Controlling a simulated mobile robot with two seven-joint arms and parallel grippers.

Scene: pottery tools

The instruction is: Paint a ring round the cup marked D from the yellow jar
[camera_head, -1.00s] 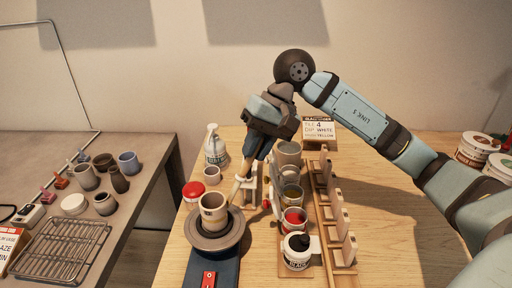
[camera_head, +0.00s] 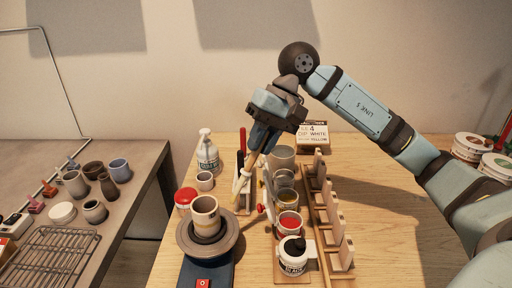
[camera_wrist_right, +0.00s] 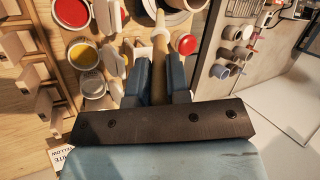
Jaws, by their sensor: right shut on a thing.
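My right gripper (camera_head: 258,150) is shut on a wooden-handled brush (camera_head: 240,184), held tip down to the right of the wheel. The brush handle also runs between the fingers in the right wrist view (camera_wrist_right: 157,60). A beige cup (camera_head: 205,218) stands upright on the dark round banding wheel (camera_head: 186,239). The brush tip appears beside the cup's upper right, apart from it in the picture. I cannot read a letter on the cup. The yellow jar (camera_head: 287,199) stands in the row of jars to the right; its yellow paint shows in the right wrist view (camera_wrist_right: 83,55). My left gripper is not in view.
A red jar (camera_head: 289,224), a black jar (camera_head: 294,257) and a grey pot (camera_head: 282,158) share the yellow jar's row. A wooden rack (camera_head: 335,232) stands right of them.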

